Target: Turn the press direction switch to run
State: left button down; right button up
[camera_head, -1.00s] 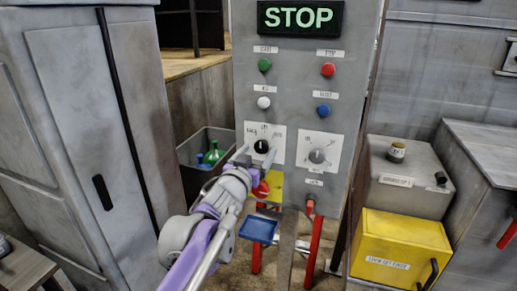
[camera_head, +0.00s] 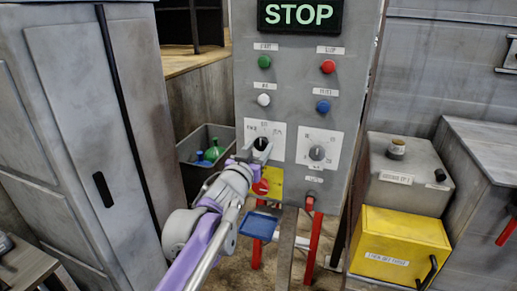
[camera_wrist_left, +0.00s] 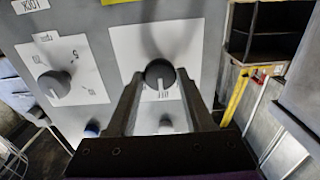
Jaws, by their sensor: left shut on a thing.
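The control panel (camera_head: 300,120) carries two knobs on white dial plates. The black left knob (camera_head: 261,143) sits on the left plate (camera_head: 275,130), whose small labels are too blurred to read. My left gripper (camera_head: 255,153) is at this knob. In the left wrist view the dark round knob (camera_wrist_left: 160,73) sits between the tips of my left gripper (camera_wrist_left: 160,80), which is shut on it. Its exact pointer angle is hard to tell. The grey right knob (camera_head: 317,153) is on its own plate and also shows in the left wrist view (camera_wrist_left: 54,84). My right gripper is not in view.
Above are green (camera_head: 264,62), red (camera_head: 328,66), white (camera_head: 263,100) and blue (camera_head: 323,106) buttons and a lit STOP sign (camera_head: 300,15). A red knob (camera_head: 260,187) sits just below my gripper. A bin with bottles (camera_head: 190,155) stands left, a yellow box (camera_head: 400,245) right.

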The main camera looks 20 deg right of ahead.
pick_arm(q)
jog(key=m+p, duration=0.1)
jog(key=m, duration=0.4)
jog(key=shift+r, duration=0.1)
jog(key=shift+m+p, duration=0.8)
jog(key=shift+m, duration=1.7)
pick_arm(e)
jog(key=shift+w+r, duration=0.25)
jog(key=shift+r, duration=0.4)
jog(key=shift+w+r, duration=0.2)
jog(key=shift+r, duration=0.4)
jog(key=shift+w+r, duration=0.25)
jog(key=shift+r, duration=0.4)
pick_arm(q)
jog(key=shift+c, duration=1.4)
grip_release()
